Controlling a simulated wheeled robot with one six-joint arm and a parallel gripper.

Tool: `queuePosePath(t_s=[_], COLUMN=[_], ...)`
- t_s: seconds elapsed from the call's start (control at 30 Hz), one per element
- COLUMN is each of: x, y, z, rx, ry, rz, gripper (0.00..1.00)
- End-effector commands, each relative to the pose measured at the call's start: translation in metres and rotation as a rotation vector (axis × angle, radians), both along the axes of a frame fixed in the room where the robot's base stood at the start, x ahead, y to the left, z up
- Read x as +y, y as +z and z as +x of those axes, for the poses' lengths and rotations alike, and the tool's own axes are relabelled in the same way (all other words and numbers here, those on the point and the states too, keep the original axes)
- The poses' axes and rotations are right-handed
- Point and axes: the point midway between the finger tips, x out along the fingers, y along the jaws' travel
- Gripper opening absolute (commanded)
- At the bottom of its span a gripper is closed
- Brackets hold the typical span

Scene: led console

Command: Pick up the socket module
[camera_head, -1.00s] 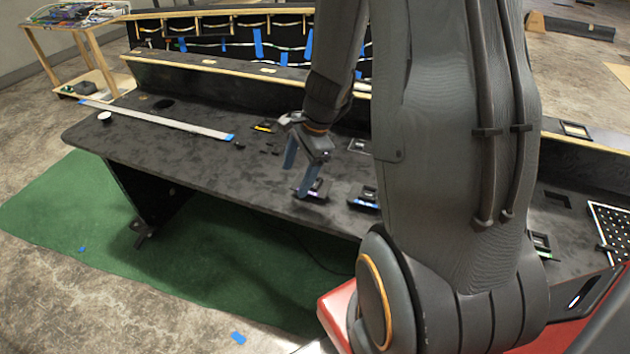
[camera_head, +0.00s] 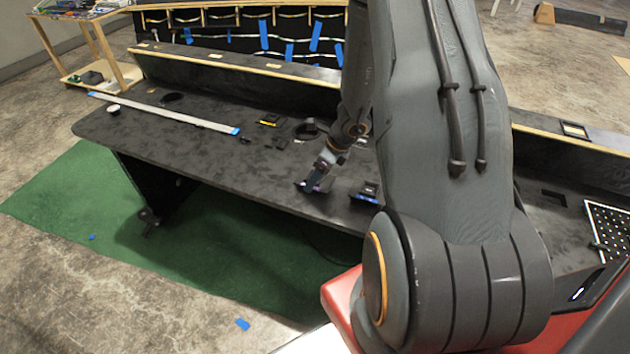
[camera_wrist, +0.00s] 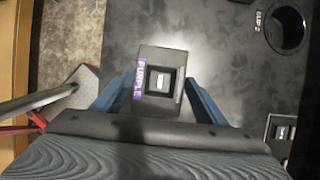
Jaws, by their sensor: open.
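The socket module appears to be the small black block with a purple "PURPLE" label (camera_wrist: 160,66) in the wrist view. It has a square recess with a pale centre and lies on the dark console top. My gripper (camera_wrist: 155,92) is open, its two blue fingers on either side of the block, with small gaps visible. In the head view my gripper (camera_head: 314,182) is low over the front edge of the console, at the purple-labelled module (camera_head: 303,186), which it partly hides. I cannot tell how far down the fingertips reach.
The dark console (camera_head: 200,150) carries a blue-labelled module (camera_head: 366,193) to the right and a yellow-labelled one (camera_head: 269,121) farther back. A pale strip (camera_head: 165,113) lies at left. A round "CLIP 2" hole (camera_wrist: 286,29) is at the wrist view's upper right. Green carpet (camera_head: 80,210) lies below.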

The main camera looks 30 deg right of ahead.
Motion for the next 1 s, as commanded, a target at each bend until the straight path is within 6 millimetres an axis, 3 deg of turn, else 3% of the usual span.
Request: queuePosePath(t_s=[0.13,0.43,0.63,1.0], x=[0.003,0.003,0.003,0.003], y=[-0.012,-0.015,-0.015,-0.009], z=[0.004,0.006,0.006,0.006], rx=[0.001,-0.001,-0.002,-0.002], ry=[0.001,0.001,0.001,0.002], rz=[0.0,-0.001,0.0,-0.001], gripper=[0.66,0.66,0.36,0.36])
